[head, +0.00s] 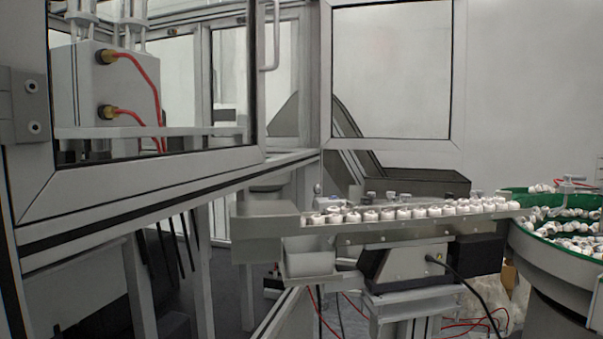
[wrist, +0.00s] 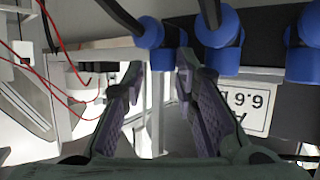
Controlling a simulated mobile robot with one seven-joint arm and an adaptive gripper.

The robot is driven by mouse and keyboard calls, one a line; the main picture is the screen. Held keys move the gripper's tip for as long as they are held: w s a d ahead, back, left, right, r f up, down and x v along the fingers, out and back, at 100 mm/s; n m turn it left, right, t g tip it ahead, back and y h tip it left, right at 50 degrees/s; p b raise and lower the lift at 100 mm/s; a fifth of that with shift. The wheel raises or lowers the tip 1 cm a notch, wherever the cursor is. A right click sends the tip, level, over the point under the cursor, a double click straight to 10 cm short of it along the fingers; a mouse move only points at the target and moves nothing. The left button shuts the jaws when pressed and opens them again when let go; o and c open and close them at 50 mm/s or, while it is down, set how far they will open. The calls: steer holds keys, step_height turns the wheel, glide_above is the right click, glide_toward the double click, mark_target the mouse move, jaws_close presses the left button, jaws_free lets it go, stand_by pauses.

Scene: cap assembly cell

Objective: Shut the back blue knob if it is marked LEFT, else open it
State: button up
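Blue knob-like parts line the top of the wrist view: one at upper left of the row (wrist: 150,35), one in the middle (wrist: 220,58) and one at the right (wrist: 304,66). I cannot tell which is the back knob, and no LEFT marking is readable. My gripper (wrist: 162,66) is open and empty, its fingertips just below the left and middle blue parts. A white label (wrist: 243,108) with rotated characters, apparently "6.61", is partly hidden behind the right finger. Neither the gripper nor a blue knob shows in the head view.
Black hoses run to the blue parts, with red wires (wrist: 62,75) at left. In the head view, a conveyor rail (head: 400,232) carries white caps from a green-lined bowl (head: 520,213). A framed glass enclosure (head: 150,188) stands at left.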

steer(key=shift+o, duration=1.4)
steer(key=shift+a+f, duration=0.15)
steer(key=shift+s, duration=0.15)
steer(key=v, duration=0.8)
steer(key=shift+d, duration=0.3)
